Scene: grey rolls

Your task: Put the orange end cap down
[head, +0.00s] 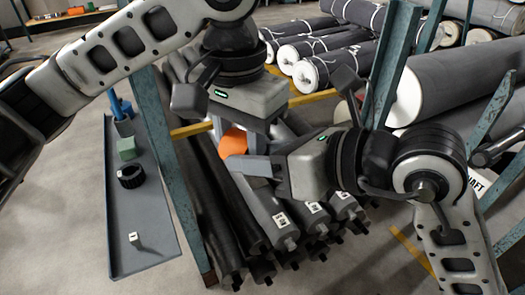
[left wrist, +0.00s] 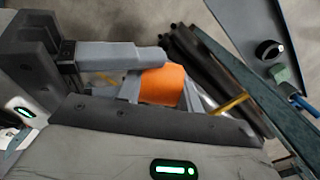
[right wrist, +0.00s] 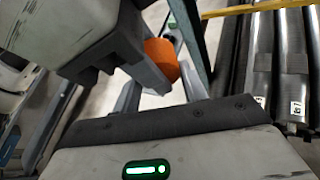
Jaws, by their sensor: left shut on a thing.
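The orange end cap (head: 233,142) is held up above the rolls, between my two grippers. It also shows in the left wrist view (left wrist: 163,84) and the right wrist view (right wrist: 162,60). My left gripper (head: 226,131) points down from above and is shut on the cap, with a finger on either side of it. My right gripper (head: 252,168) comes in from the right, its fingers close to the cap. A finger of each gripper crosses the other's wrist view. Whether my right fingers touch the cap is hidden.
A grey tray (head: 150,225) at the left holds a black ring (head: 131,176), a green block (head: 127,148), a blue item (head: 120,106) and a small white cube (head: 134,239). Its lower part has free room. Dark rolls (head: 270,210) lie below, between teal rack posts (head: 176,165).

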